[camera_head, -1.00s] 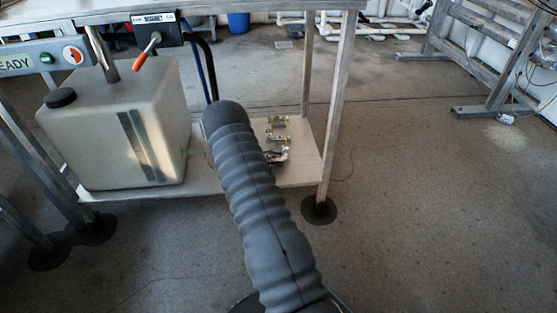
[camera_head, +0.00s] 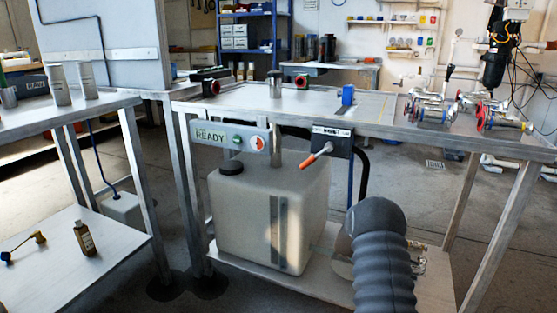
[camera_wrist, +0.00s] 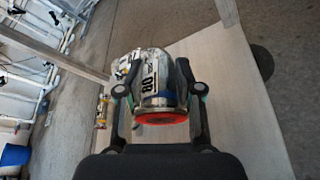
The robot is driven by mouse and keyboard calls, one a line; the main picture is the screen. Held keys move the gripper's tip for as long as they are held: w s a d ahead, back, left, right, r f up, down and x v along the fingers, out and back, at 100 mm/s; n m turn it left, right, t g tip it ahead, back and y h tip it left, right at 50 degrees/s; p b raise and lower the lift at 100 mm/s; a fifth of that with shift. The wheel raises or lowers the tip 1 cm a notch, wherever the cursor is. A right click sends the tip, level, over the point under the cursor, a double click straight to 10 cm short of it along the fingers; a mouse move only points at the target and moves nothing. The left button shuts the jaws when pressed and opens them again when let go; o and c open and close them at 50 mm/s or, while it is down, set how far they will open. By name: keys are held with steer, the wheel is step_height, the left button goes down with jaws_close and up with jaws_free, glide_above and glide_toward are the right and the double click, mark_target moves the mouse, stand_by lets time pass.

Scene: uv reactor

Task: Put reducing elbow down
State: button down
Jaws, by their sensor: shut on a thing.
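The reducing elbow (camera_wrist: 149,72), metallic with a dark "80" marking and a red ring at its near end, sits between the fingers of my gripper (camera_wrist: 158,86) in the wrist view. My gripper is shut on it. The pale lower shelf (camera_wrist: 218,62) of the bench lies beneath; I cannot tell whether the elbow touches it. In the head view my sleeved arm reaches down to this shelf (camera_head: 262,279) and hides most of the gripper and elbow.
A large tank (camera_head: 235,215) stands on the lower shelf left of my arm. Another small fitting (camera_wrist: 102,110) lies beside the elbow. A bench leg (camera_wrist: 62,57) is nearby. The bench top (camera_head: 300,103) above carries valve assemblies (camera_head: 432,106) and a blue part (camera_head: 348,95).

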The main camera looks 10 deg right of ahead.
steer(key=a+r+n+t+y+p, duration=0.25)
steer(key=a+n+t, duration=0.3)
steer(key=a, duration=0.75)
steer(key=a+r+n+t+y+p, duration=0.1)
steer(key=a+n+t+p, duration=0.35)
steer(key=a, duration=0.85)
steer(key=a+r+n+t+y+p, duration=0.15)
steer(key=a+n+t, duration=0.45)
steer(key=a, duration=0.7)
steer(key=w+d+r+n+t+y, duration=0.1)
steer(key=d+r+n+t+y, duration=0.1)
steer(key=r, duration=1.1)
steer(key=shift+d+r+y, duration=0.2)
steer(key=shift+d+y, duration=0.5)
steer(key=shift+y, duration=0.4)
steer(key=shift+d, duration=0.1)
